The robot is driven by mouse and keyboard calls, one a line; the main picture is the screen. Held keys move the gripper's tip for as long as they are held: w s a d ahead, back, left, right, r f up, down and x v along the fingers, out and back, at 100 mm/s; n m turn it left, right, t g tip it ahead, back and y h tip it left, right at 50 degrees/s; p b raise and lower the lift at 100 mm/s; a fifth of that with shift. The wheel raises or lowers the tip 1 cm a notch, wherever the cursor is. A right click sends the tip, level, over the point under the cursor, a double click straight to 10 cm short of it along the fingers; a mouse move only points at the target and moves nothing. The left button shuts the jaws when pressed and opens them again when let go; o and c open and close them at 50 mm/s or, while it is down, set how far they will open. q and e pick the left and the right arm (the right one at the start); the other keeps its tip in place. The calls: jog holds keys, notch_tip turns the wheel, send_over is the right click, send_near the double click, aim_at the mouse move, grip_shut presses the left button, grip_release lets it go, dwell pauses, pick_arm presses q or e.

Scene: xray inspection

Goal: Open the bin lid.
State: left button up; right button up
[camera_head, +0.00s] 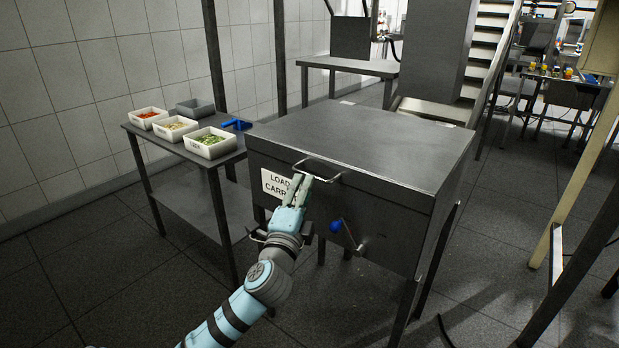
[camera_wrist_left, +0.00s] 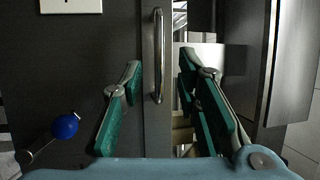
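The bin (camera_head: 380,225) is a dark grey metal box on legs, and its flat lid (camera_head: 370,140) is down. A metal bar handle (camera_head: 325,163) is on the lid's front edge. In the left wrist view the handle (camera_wrist_left: 158,60) stands between the fingers, with clear space on both sides. My left gripper (camera_head: 298,189) is at the bin's front, close to the handle's left end. It is open and empty, with spread green fingers in the left wrist view (camera_wrist_left: 160,72). My right gripper is in neither view.
A blue-knobbed lever (camera_head: 336,227) sticks out from the bin's front below the handle; a label (camera_head: 275,184) is beside my gripper. A side table (camera_head: 165,148) at left holds white food tubs (camera_head: 208,143), a grey tub (camera_head: 195,107) and a blue object (camera_head: 236,124).

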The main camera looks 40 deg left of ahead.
pick_arm(q)
jog(key=x, duration=0.6)
jog(key=shift+b, duration=0.4)
grip_shut()
